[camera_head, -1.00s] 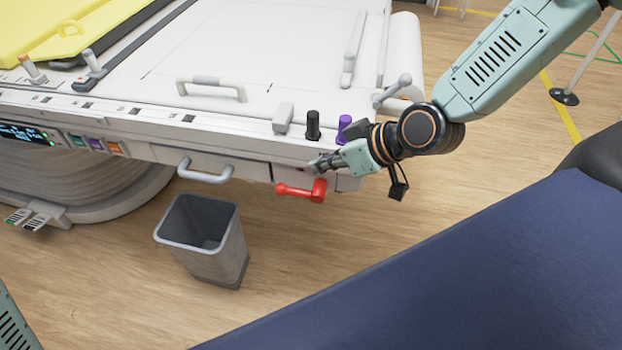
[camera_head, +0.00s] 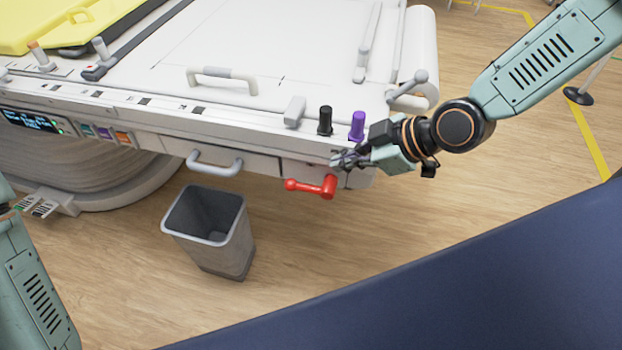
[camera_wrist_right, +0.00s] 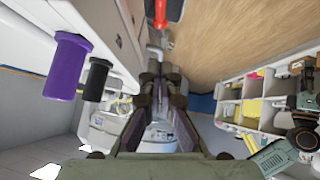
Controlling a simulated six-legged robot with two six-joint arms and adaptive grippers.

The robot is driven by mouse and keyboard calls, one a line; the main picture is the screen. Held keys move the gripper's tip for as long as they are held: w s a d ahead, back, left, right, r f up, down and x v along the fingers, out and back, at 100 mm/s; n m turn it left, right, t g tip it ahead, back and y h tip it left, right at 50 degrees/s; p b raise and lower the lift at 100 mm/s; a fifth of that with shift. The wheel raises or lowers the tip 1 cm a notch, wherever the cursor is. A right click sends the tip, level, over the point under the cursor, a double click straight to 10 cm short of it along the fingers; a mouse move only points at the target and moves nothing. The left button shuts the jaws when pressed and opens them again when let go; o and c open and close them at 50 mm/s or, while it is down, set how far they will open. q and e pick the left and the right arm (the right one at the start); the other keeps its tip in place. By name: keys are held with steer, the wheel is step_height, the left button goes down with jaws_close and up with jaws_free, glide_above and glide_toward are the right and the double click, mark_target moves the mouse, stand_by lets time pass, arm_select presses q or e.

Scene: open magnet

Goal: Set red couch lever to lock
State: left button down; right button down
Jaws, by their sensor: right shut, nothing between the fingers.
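The red couch lever (camera_head: 312,186) sticks out low on the front side of the white couch (camera_head: 150,105), near its right corner. Its arm lies roughly level, pointing left from its pivot. My right gripper (camera_head: 340,158) is shut and empty, just above the lever's pivot end, close to the couch side; I cannot tell whether it touches. In the right wrist view the gripper's fingers (camera_wrist_right: 164,78) are together, and part of the red lever (camera_wrist_right: 162,12) shows beyond them at the top edge. My left gripper is out of view; only its arm shows at the left.
A black knob (camera_head: 325,120) and a purple knob (camera_head: 357,125) stand on the couch corner above the lever. A grey handle (camera_head: 214,165) is left of it. A grey bin (camera_head: 212,235) stands on the floor below. A dark blue surface (camera_head: 430,280) fills the lower right.

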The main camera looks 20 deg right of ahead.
steer(key=b, duration=0.4)
glide_above(299, 185)
steer(key=s+d, duration=0.1)
steer(key=s, duration=0.2)
step_height(299, 185, down, 7)
steer(key=shift+w+d+f+b, duration=0.2)
steer(key=shift+f+b, duration=0.1)
steer(key=shift+f, duration=0.35)
steer(key=shift+w+d+f+b, duration=0.2)
steer(key=shift+f+b, duration=0.05)
steer(key=shift+f, duration=0.35)
steer(key=shift+d+f, duration=0.15)
steer(key=shift+f, duration=0.4)
steer(key=shift+w, duration=0.1)
